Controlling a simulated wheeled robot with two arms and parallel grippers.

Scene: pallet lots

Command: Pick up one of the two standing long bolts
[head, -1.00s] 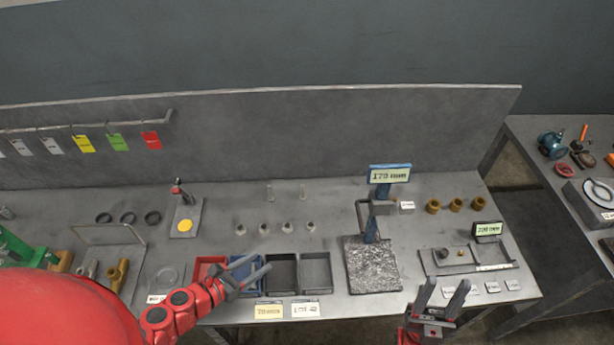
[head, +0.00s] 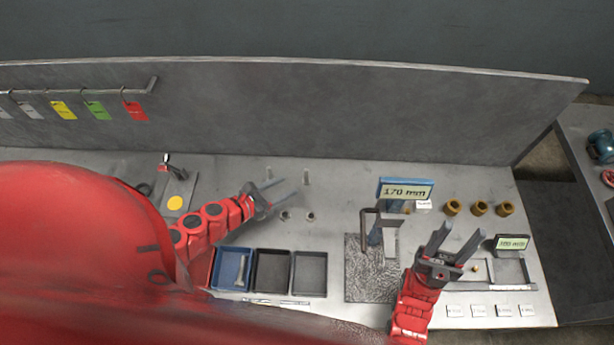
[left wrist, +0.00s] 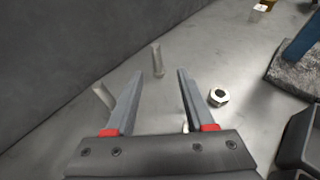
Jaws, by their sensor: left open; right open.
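Two grey long bolts stand upright at the back of the bench. The left bolt (head: 268,174) and the right bolt (head: 306,178) are in the head view. My left gripper (head: 290,188) is open and empty, its fingers pointing towards them. In the left wrist view, one bolt (left wrist: 156,60) shows beyond the gap between the fingertips (left wrist: 161,72). The other bolt (left wrist: 104,97) shows left of the left finger, partly hidden by it. Contact cannot be told. My right gripper (head: 461,230) is open and empty above the right part of the bench.
Nuts (head: 310,216) stand in front of the bolts; one nut (left wrist: 218,97) is right of my left fingers. A blue tray (head: 219,286) holds a bolt-like piece beside two dark trays. The 170 mm sign (head: 405,190) and brass rings (head: 479,209) are to the right. A wall panel stands behind.

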